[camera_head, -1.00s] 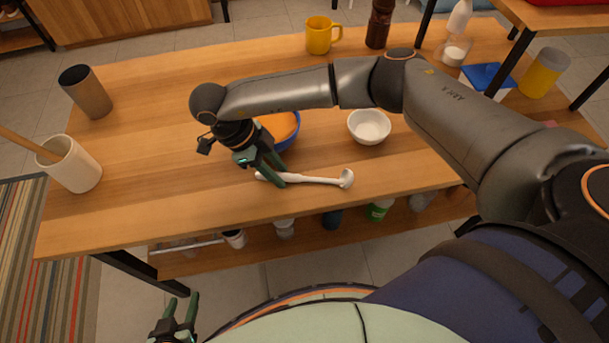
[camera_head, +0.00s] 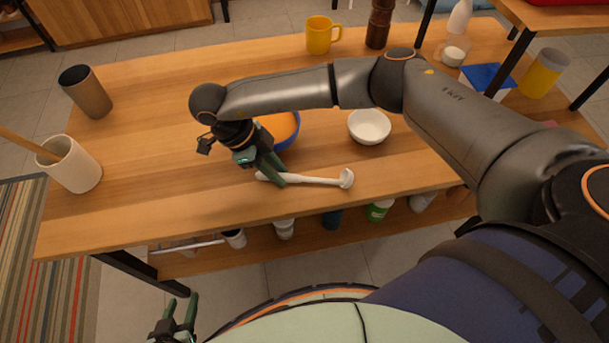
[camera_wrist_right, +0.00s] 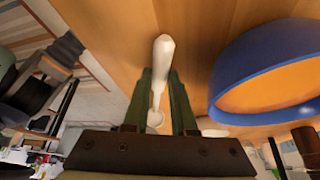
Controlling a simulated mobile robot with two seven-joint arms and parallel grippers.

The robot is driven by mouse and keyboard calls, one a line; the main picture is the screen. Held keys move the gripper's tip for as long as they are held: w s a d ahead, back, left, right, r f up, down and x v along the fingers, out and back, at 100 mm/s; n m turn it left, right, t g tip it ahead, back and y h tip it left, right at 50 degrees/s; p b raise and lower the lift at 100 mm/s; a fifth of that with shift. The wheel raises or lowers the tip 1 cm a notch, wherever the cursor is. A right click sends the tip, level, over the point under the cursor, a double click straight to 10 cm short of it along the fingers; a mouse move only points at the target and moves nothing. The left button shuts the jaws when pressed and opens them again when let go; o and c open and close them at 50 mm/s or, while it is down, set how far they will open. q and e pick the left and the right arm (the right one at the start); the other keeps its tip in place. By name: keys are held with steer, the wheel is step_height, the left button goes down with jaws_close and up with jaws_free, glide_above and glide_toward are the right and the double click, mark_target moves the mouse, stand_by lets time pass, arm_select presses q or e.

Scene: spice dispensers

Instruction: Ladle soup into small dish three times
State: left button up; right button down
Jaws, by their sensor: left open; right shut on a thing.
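A white ladle (camera_head: 318,180) lies along the table near its front edge, its bowl end to the right. My right gripper (camera_head: 277,181) is shut on the ladle's handle near its left end. In the right wrist view the handle (camera_wrist_right: 161,75) runs between the two fingers (camera_wrist_right: 161,108). A blue bowl (camera_head: 294,140) of orange soup (camera_head: 280,126) stands just behind the gripper, partly hidden by my right arm. A small white dish (camera_head: 369,126) stands to the right of it and looks empty. My left gripper (camera_head: 180,309) is open and empty, low in front of the table.
A grey-brown cup (camera_head: 86,92) and a white crock (camera_head: 70,165) with a wooden utensil stand at the left. A yellow mug (camera_head: 320,36) and a dark brown mill (camera_head: 379,22) stand at the back. Several containers sit on the lower shelf. The table's left middle is clear.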

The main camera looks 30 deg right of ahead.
mark_target(287, 175)
stand_by(0.6)
steer(key=shift+r+p, duration=1.15)
steer(key=shift+r, duration=0.45)
steer(key=shift+r+p, duration=1.6)
steer(key=shift+r, duration=0.85)
steer(key=c, duration=1.2)
jaws_free()
steer(key=shift+c, duration=0.2)
jaws_close()
